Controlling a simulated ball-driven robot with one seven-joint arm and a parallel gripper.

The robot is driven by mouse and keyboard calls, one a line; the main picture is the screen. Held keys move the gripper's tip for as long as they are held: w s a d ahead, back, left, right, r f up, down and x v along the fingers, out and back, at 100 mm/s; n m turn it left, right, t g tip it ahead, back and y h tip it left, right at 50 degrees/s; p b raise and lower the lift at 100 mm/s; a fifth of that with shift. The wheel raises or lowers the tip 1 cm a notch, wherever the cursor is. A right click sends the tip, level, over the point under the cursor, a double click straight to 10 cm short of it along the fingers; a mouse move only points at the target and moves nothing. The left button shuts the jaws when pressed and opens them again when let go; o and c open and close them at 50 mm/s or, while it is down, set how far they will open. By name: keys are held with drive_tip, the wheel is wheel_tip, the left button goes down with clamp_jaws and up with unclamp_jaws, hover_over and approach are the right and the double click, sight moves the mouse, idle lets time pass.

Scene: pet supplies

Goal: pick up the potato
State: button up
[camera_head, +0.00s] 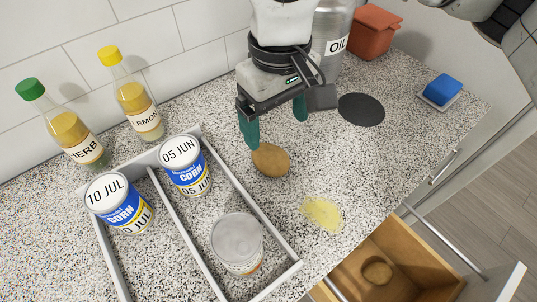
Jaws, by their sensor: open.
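The potato (270,160) is a brown oval lying on the speckled counter, just right of the grey divided tray. My gripper (275,131) reaches down from the top of the picture with two green fingers spread apart. Its left fingertip is close to the potato's upper left edge and overlaps it slightly in this view. Its right fingertip is up and to the right of the potato. The gripper is open and empty. I cannot tell whether a finger touches the potato.
The grey tray (239,186) holds corn cans (186,166) and a plain can (237,243). Bottles (137,97) stand behind it. An oil container (335,40), orange pot (373,32), dark disc (361,110) and blue sponge (440,89) lie right. A yellow smear (322,212) and an open drawer (415,248) are in front.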

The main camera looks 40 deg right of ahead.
sight(271, 152)
wheel_tip(271, 152, down, 3)
drive_tip(key=shift+a+f, duration=0.1)
drive_tip(key=shift+f, duration=0.1)
drive_tip(key=shift+a+f+p, duration=0.2)
drive_tip(key=shift+f, duration=1.2)
drive_tip(key=shift+a+f+p, duration=0.15)
drive_tip(key=shift+a+f, duration=0.05)
drive_tip(key=shift+f, duration=1.15)
drive_tip(key=shift+c, duration=0.4)
drive_tip(key=c, duration=1.1)
drive_tip(key=shift+w+r, duration=0.1)
